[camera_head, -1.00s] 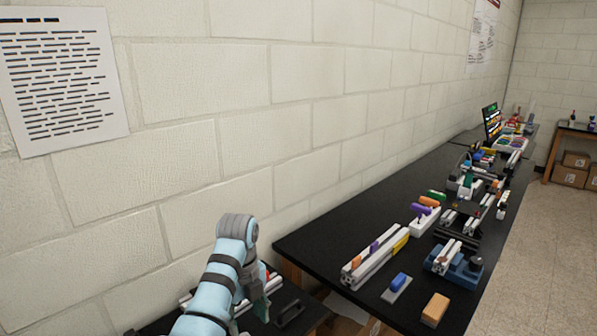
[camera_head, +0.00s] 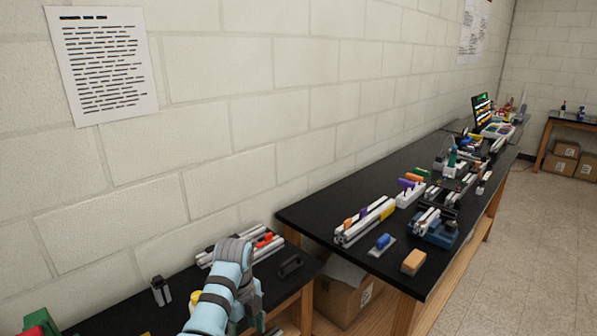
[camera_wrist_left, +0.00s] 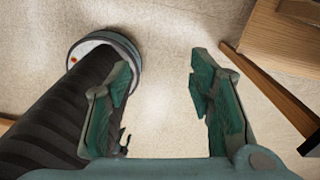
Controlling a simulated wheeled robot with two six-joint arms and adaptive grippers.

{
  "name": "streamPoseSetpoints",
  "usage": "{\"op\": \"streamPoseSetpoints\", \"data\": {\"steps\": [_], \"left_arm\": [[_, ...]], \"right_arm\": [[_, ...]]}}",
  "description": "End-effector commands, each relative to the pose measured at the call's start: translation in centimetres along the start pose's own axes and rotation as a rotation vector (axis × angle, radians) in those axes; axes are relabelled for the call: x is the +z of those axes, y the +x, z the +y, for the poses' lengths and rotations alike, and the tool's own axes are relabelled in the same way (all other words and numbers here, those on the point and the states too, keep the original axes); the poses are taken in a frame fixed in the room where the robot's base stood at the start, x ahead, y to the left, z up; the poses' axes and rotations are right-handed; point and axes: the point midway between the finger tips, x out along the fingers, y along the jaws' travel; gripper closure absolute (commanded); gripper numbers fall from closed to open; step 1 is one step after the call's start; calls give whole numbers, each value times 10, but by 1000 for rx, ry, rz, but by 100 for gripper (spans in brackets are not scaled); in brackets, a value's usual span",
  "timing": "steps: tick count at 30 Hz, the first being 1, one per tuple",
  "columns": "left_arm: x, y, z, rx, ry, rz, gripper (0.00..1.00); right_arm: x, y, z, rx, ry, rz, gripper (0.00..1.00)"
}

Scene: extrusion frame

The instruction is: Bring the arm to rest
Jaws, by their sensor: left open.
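My left gripper (camera_wrist_left: 160,88) is open in the left wrist view. Its two green fingers are wide apart, with nothing between them but pale floor. In the head view my left arm (camera_head: 222,290) is pale blue with dark bands. It rises from the bottom edge, bent at its grey joint, in front of the nearer black table. The gripper is mostly hidden behind the arm there. My right gripper is in neither view.
The nearer black table (camera_head: 180,285) holds aluminium profiles (camera_head: 245,247) and a black handle (camera_head: 290,266). A longer black table (camera_head: 330,212) holds profiles, an orange block (camera_head: 413,262) and a blue-handled tool (camera_head: 382,243). A cardboard box (camera_head: 345,300) stands beneath. Floor at right is clear.

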Motion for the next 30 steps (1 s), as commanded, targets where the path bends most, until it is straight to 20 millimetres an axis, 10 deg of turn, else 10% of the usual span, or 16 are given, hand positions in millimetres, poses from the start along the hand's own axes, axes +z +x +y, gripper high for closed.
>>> {"op": "streamPoseSetpoints", "data": {"steps": [8,14,21,30], "left_arm": [[-1,94,28,-8,-289,10,52],[-12,202,85,-17,-653,10,52],[-46,333,211,-40,-1213,-9,52],[-109,416,407,-104,-1857,-43,52]], "right_arm": [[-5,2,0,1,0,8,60],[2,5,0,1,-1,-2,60],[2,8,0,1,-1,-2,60],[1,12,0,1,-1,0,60]]}}
